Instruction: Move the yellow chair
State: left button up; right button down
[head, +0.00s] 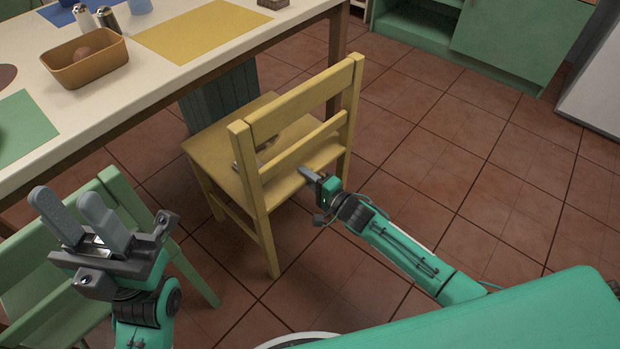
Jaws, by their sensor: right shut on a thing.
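The yellow chair (256,193) stands upright on the floor in the middle of the head view. Its back faces me and its seat (213,141) points toward the table.
A white table (150,85) at upper left holds placemats, a brown bowl (85,58) and shakers. A green chair (115,195) stands behind my left gripper. A small item (266,145) shows between the slats, unclear. Green cabinets (520,40) are at the back. Tiled floor (480,150) is free at right.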

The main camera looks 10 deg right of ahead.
jog(key=shift+r, duration=0.3)
